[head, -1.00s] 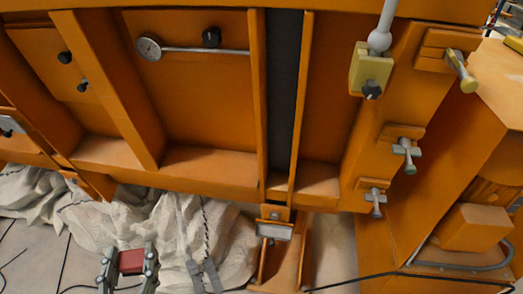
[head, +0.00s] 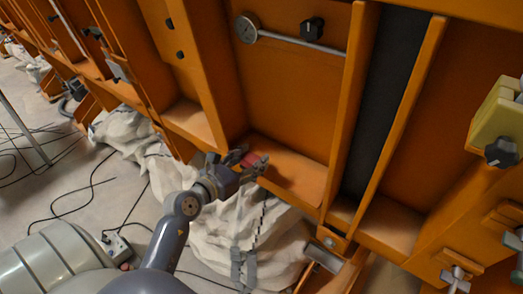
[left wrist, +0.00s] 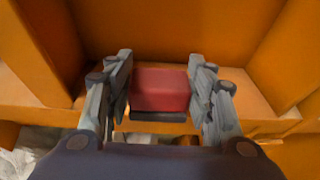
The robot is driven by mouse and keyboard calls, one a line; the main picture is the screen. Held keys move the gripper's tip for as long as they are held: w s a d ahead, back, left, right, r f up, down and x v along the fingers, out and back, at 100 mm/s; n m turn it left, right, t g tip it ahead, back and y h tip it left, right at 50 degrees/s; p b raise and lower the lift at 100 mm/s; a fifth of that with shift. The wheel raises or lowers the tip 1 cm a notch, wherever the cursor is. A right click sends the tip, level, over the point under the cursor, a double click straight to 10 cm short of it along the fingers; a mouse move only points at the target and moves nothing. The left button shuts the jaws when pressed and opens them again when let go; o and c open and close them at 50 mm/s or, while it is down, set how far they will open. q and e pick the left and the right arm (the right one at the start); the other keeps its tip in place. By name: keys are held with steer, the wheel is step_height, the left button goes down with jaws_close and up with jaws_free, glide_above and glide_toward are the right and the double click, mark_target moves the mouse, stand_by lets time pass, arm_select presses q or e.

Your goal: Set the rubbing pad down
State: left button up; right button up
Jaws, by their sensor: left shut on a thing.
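The rubbing pad is a small red block with a dark strip along its near lower edge. It shows between my fingers in the left wrist view (left wrist: 160,90) and as a small red patch in the head view (head: 250,160). My left gripper (head: 246,162) is shut on the pad. It is at an orange ledge (head: 290,172) of the sandbed frame, inside a bay between two upright ribs. I cannot tell whether the pad touches the ledge. My right gripper is not in view.
A gauge (head: 246,27) with a rod and a black knob (head: 312,28) sit on the panel above the ledge. White crumpled sacks (head: 240,225) lie below. Black cables (head: 90,195) run over the floor. The ledge right of the gripper is clear.

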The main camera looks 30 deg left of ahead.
arm_select(q)
steer(key=w+a, duration=0.1)
steer(key=w, duration=0.1)
steer(key=w+a, duration=0.1)
steer(key=w, duration=0.2)
steer(key=w+a, duration=0.1)
steer(key=w, duration=0.2)
steer(key=shift+a+f, duration=0.25)
steer(key=shift+f, duration=0.15)
steer(key=f, duration=0.3)
steer(key=shift+w+a+f, duration=0.15)
steer(key=shift+w+f, duration=0.05)
steer(key=shift+f, duration=0.1)
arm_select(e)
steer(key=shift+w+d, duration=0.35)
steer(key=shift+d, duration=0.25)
arm_select(q)
steer(key=shift+f, duration=0.15)
steer(key=o, duration=1.1)
steer(key=shift+c, duration=0.2)
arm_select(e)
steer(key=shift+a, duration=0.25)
